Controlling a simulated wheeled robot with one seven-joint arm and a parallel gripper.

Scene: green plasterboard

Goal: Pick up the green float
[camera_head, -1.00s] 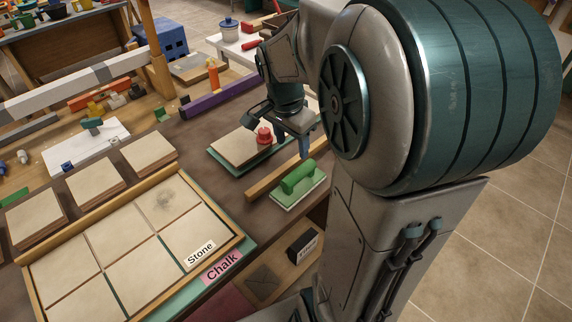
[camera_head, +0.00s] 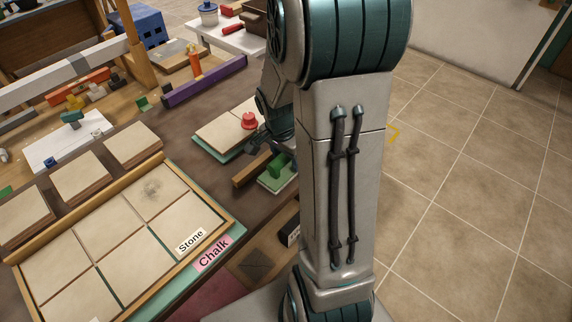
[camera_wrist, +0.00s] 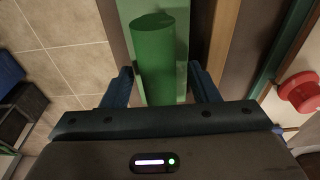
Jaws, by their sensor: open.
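The green float has a green handle on a pale base. In the head view the float (camera_head: 276,168) lies near the right edge of the workbench, partly hidden behind my arm. In the wrist view the float's handle (camera_wrist: 158,62) runs lengthwise between the two blue fingers of my gripper (camera_wrist: 165,85). The gripper is open, one finger on each side of the handle, with a gap visible on each side. Whether the fingers reach down to the handle's depth is hard to tell. In the head view my gripper is mostly hidden by my arm.
A wooden strip (camera_head: 252,168) lies just left of the float. Beyond it a board with a red knob (camera_head: 249,121) sits on a green-edged sheet. A framed tile tray (camera_head: 120,235) labelled Stone and Chalk fills the front left. Tiled floor (camera_head: 450,190) lies right of the bench.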

